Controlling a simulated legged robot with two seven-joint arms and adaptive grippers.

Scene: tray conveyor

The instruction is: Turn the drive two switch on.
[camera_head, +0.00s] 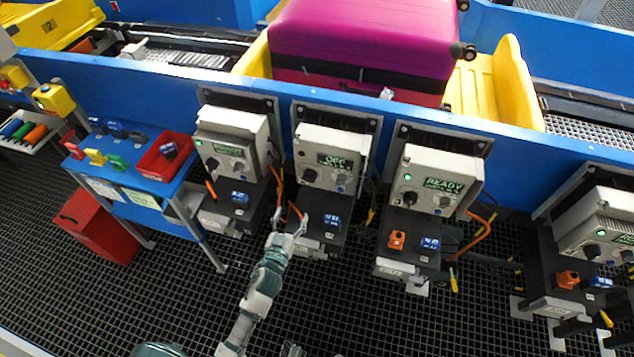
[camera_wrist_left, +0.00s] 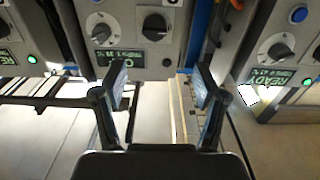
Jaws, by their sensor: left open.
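A grey drive box (camera_head: 333,160) stands second from the left on the blue conveyor wall, and its display reads OFF. A black knob (camera_head: 309,175) sits at its front left. In the left wrist view the box shows upside down, with a black rotary knob (camera_wrist_left: 155,27) and a grey-ringed knob (camera_wrist_left: 102,32). I cannot read a drive number on it. My left gripper (camera_head: 290,220) is open and empty, below and in front of this box, apart from the knobs. Its spread fingers also show in the left wrist view (camera_wrist_left: 158,85). My right gripper is not in view.
Similar boxes stand at the left (camera_head: 232,140), right (camera_head: 440,175) and far right (camera_head: 610,220); the first two read READY with green lights. Black shelves with blue and orange padlocks project below. Orange cables hang between boxes. A blue table (camera_head: 125,172) stands left. A purple suitcase (camera_head: 365,40) lies behind.

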